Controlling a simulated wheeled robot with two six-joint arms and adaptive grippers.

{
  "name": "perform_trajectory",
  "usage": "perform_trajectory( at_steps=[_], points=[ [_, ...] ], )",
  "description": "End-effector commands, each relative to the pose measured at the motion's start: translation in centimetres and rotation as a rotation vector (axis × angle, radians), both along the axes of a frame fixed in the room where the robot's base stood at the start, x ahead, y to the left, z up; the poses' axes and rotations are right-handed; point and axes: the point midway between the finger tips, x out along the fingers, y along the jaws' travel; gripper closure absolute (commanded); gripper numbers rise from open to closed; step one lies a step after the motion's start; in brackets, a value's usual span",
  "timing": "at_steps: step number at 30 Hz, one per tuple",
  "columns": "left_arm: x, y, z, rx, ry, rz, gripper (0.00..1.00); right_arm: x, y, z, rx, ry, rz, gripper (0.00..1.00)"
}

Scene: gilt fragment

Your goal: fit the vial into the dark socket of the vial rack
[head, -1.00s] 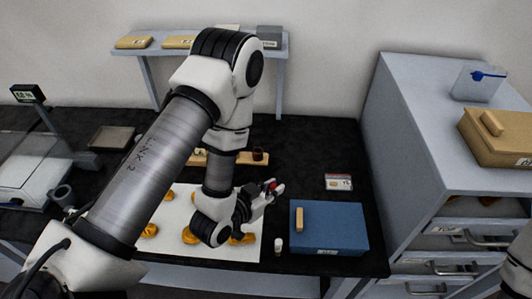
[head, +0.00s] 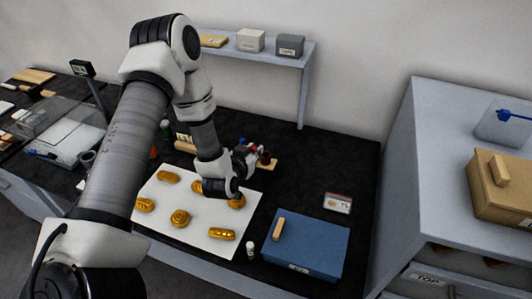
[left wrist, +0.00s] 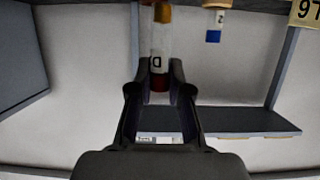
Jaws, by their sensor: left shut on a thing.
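My left gripper (head: 250,155) is at the wooden vial rack (head: 270,165), near the back of the black table. In the left wrist view its fingers (left wrist: 158,88) are shut on the vial (left wrist: 161,45), a clear tube with a letter label, a dark red end and an orange-yellow end. The dark socket (head: 265,157) shows as a dark brown round piece at the rack's right end, just beside the gripper. Whether the vial touches it cannot be told. A blue-capped vial (left wrist: 214,30) stands apart from the held one. My right gripper is out of view.
A white sheet (head: 200,240) with several golden pieces lies in front of the rack. A blue box (head: 310,250) and a small white-capped bottle (head: 251,249) are at the front right. A shelf (head: 305,85) stands behind.

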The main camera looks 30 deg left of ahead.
Motion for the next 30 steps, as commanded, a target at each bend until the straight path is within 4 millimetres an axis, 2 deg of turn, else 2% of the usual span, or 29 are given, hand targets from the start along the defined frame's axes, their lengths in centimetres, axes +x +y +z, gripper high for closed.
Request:
perform_trajectory(
  at_steps=[1,3,8,11,17,23,24,25,30],
  points=[
    [1.7,0.0,-0.4,0.004,-0.006,-0.003,1.00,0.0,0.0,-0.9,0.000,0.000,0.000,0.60],
    [3.6,0.2,-0.6,0.003,-0.005,-0.002,1.00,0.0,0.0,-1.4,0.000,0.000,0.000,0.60],
    [6.4,0.4,-0.8,0.001,-0.002,0.000,1.00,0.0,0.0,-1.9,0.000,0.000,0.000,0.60],
    [6.9,0.4,-1.1,-0.001,0.001,0.000,1.00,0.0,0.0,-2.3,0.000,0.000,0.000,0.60],
    [6.9,0.4,-4.6,-0.001,0.003,0.000,1.00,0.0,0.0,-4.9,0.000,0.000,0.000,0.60],
    [6.9,0.4,-4.2,-0.001,0.002,-0.001,1.00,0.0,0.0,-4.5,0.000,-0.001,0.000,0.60],
    [6.9,0.4,-4.2,-0.001,0.002,-0.001,0.69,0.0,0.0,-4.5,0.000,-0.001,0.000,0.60],
    [6.9,0.4,-4.2,-0.001,0.001,-0.001,0.58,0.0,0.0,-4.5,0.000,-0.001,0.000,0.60],
    [6.9,0.4,-4.2,-0.001,0.001,-0.001,0.57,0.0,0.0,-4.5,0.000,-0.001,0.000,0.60]
  ],
)
